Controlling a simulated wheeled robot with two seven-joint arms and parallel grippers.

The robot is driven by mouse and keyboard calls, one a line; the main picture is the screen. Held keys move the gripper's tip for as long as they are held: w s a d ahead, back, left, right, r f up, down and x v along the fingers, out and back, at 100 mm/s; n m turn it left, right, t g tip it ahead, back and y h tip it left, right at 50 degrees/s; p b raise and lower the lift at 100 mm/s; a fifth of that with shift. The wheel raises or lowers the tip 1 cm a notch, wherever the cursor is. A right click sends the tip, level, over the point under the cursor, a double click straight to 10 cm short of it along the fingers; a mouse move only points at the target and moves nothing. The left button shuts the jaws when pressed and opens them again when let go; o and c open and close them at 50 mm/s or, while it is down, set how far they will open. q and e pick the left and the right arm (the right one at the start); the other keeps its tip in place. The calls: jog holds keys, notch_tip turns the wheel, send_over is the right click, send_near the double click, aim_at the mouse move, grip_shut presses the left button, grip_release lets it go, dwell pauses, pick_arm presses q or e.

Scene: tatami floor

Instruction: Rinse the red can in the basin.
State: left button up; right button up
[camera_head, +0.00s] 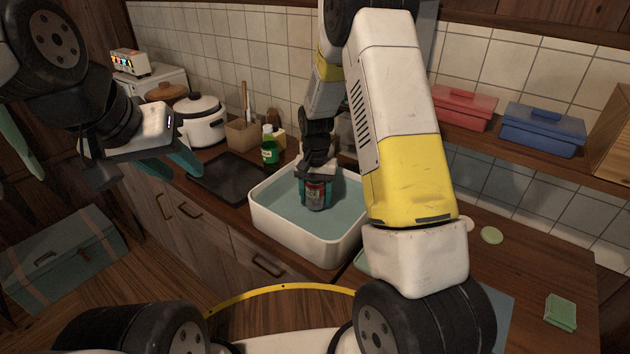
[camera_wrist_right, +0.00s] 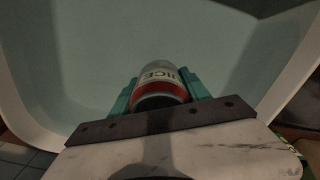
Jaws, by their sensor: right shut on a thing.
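The red can (camera_head: 315,195) is held by my right gripper (camera_head: 314,182) over the basin (camera_head: 338,250). In the right wrist view the red can (camera_wrist_right: 160,84), with a white label, sits between the two teal fingers of my right gripper (camera_wrist_right: 160,92). The white basin (camera_wrist_right: 20,110) holds pale blue-green water around it. I cannot tell whether the can's lower end touches the water. My left gripper (camera_head: 170,160) is at the upper left, away from the basin, with its teal fingers apart and nothing seen between them.
A green bottle (camera_head: 270,150) and a dark tray (camera_head: 226,178) stand left of the basin. A white pot (camera_head: 200,122) is further back. A red box (camera_head: 463,106) and a blue box (camera_head: 543,130) sit on the shelf. A green sponge (camera_head: 560,312) lies on the right counter.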

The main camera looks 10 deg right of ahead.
jog(key=shift+s+d, duration=1.75)
jog(key=shift+w+a, duration=1.75)
jog(key=shift+s+d, duration=1.75)
